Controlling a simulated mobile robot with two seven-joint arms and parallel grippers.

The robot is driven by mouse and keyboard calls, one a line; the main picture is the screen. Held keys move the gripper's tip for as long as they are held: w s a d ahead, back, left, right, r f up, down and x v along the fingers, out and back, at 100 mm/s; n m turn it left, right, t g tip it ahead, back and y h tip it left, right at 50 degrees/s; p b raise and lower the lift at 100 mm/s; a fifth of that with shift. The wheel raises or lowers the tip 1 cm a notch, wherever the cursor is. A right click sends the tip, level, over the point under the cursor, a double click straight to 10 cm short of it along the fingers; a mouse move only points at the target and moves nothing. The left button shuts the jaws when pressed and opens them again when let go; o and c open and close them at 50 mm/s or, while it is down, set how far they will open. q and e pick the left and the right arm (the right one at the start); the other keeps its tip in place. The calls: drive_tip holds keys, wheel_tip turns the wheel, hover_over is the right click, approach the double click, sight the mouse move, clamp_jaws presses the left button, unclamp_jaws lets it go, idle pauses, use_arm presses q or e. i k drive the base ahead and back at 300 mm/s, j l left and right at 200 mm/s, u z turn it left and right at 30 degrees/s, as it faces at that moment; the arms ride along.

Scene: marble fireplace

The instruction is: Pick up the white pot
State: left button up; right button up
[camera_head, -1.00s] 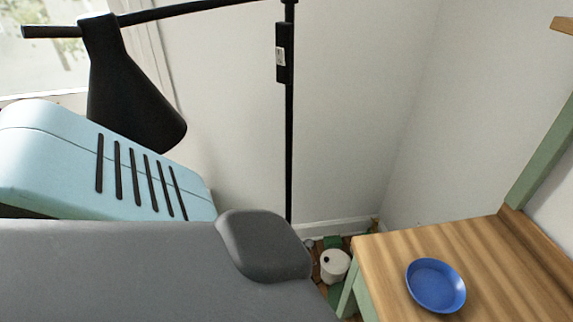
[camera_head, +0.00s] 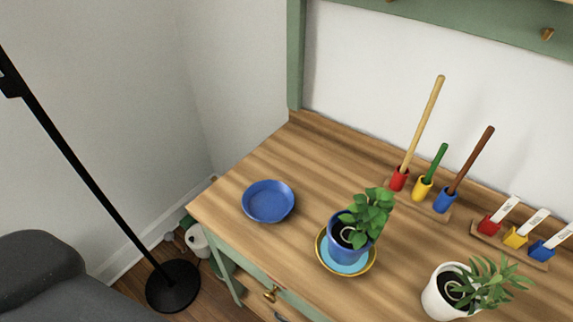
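A white pot (camera_head: 437,301) with a leafy green plant stands on the wooden table (camera_head: 300,160) at the lower right of the head view. Its lower edge is close to the bottom of the picture. Another white, rounded object (camera_head: 197,241) is on the floor behind the table's left end, partly hidden by the table; I cannot tell exactly what it is. Neither of my grippers shows in the head view.
A blue plate (camera_head: 268,201) and a blue pot (camera_head: 347,246) on a yellow-rimmed saucer stand left of the white pot. Tool holders (camera_head: 421,190) and labelled scoops (camera_head: 515,235) line the back. A lamp base (camera_head: 173,287) and grey armchair (camera_head: 45,275) are at left.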

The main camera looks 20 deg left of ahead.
sight(455, 290)
drive_tip(key=z, duration=0.75)
